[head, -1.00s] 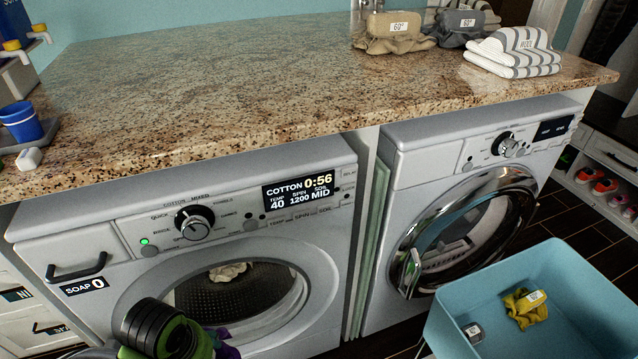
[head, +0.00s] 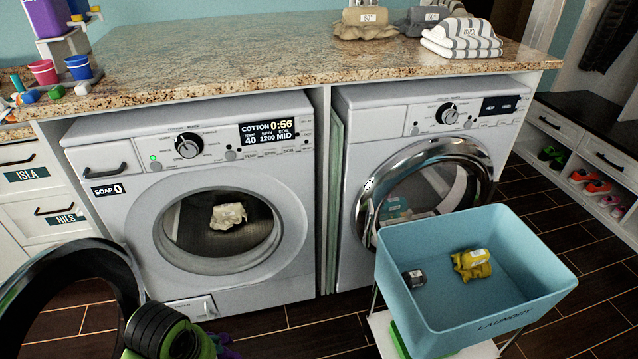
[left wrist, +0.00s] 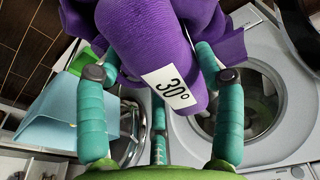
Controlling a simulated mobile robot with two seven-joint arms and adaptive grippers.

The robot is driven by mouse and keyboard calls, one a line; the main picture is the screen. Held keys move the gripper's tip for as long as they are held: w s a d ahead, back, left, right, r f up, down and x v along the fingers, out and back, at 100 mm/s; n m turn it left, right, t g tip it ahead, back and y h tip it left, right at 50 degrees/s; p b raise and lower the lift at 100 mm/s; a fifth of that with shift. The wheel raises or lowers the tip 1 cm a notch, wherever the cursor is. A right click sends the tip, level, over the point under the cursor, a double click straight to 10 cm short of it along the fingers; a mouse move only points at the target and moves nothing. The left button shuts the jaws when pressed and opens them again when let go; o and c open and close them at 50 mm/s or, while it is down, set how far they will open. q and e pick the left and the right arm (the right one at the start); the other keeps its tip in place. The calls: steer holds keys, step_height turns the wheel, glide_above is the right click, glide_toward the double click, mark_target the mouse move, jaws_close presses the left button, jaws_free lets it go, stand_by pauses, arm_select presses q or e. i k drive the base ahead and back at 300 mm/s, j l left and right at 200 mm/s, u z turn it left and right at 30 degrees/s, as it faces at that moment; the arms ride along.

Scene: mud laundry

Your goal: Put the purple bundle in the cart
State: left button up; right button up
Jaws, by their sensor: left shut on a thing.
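The purple bundle (left wrist: 165,50), with a white tag reading 30°, fills the top middle of the left wrist view. The teal fingers of my left gripper (left wrist: 160,75) are closed around it. In the head view my left gripper (head: 185,342) is at the bottom edge, and only a sliver of the purple bundle (head: 226,347) shows beside it. The cart is a light blue bin (head: 475,300) marked LAUNDRY, at the lower right, to the right of my gripper. It holds a yellow bundle (head: 472,264) and a small dark grey bundle (head: 413,278). My right gripper is not in view.
The left washer (head: 200,265) has its round door (head: 65,262) swung open at the left, with a cream bundle (head: 229,215) inside. The right washer's chrome door (head: 375,190) stands behind the cart. Dark floor (head: 300,325) shows between my gripper and the cart.

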mark_target(459, 316)
steer(key=l+u, duration=0.1)
steer(key=l, duration=0.35)
steer(key=k+l, duration=0.15)
steer(key=l, duration=0.25)
steer(key=l+u, duration=0.15)
steer(key=l, duration=0.3)
steer(key=k+l, duration=0.15)
steer(key=l, duration=0.25)
steer(key=k+l+u, duration=0.15)
steer(key=l, duration=0.3)
steer(key=i+l, duration=0.15)
steer(key=l, duration=0.25)
steer(key=i+l+u, duration=0.1)
steer(key=l, duration=0.25)
steer(key=i+l, duration=0.15)
steer(key=l, duration=0.25)
steer(key=i+l+u, duration=0.15)
steer(key=l, duration=0.25)
steer(key=i+l, duration=0.1)
steer(key=l, duration=0.3)
